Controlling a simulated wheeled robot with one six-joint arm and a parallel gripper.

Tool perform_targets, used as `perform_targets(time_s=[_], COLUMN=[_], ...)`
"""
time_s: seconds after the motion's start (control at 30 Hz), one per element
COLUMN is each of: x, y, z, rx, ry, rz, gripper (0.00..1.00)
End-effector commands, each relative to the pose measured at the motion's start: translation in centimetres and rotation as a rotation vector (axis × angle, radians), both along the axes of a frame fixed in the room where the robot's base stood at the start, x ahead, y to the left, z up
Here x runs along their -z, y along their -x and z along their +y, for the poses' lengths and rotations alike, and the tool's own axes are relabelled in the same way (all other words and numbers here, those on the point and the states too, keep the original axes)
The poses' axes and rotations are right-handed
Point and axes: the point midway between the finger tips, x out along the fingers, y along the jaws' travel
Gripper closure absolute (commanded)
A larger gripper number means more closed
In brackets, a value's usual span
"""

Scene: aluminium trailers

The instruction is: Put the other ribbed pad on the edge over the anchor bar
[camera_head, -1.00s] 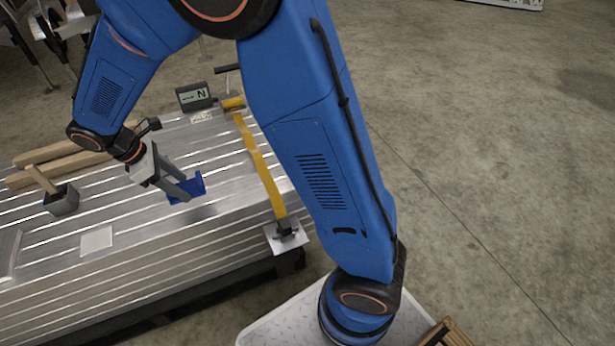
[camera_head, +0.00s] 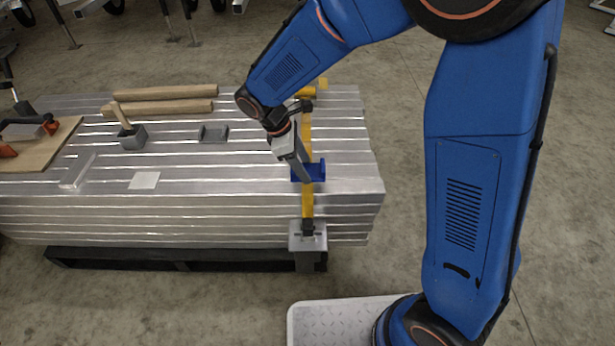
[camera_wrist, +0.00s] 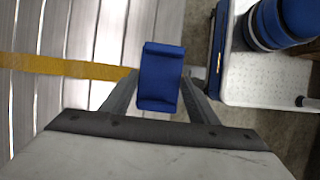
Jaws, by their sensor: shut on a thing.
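A blue pad (camera_head: 318,172) is held in my gripper (camera_head: 304,170), above the yellow strap (camera_head: 307,205) near the stack's front edge. In the wrist view the blue pad (camera_wrist: 161,75) sits between both fingers, and the strap (camera_wrist: 70,67) passes out of sight at it. I cannot tell whether the pad touches the strap or the stack. The strap runs front to back over the stack of aluminium planks (camera_head: 230,178). A light metal plate with a dark fitting (camera_head: 308,238) is at the strap's near end, below the top edge. Ribs are not clear.
A grey tray (camera_head: 213,134), a grey block with a wooden handle (camera_head: 132,138), a white square (camera_head: 144,181) and wooden beams (camera_head: 165,95) lie on the stack. A board with clamps (camera_head: 40,150) is at the far left.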

Motion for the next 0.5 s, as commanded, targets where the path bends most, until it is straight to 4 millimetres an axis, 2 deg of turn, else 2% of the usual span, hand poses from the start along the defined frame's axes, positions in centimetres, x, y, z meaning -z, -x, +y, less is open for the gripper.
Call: perform_targets(time_s=[0.27, 0.5], x=[2.0, 4.8], y=[0.0, 0.0], z=[0.0, 0.0], rx=[-0.001, 0.0], ry=[0.001, 0.001], rz=[0.0, 0.0], gripper=[0.69, 0.69])
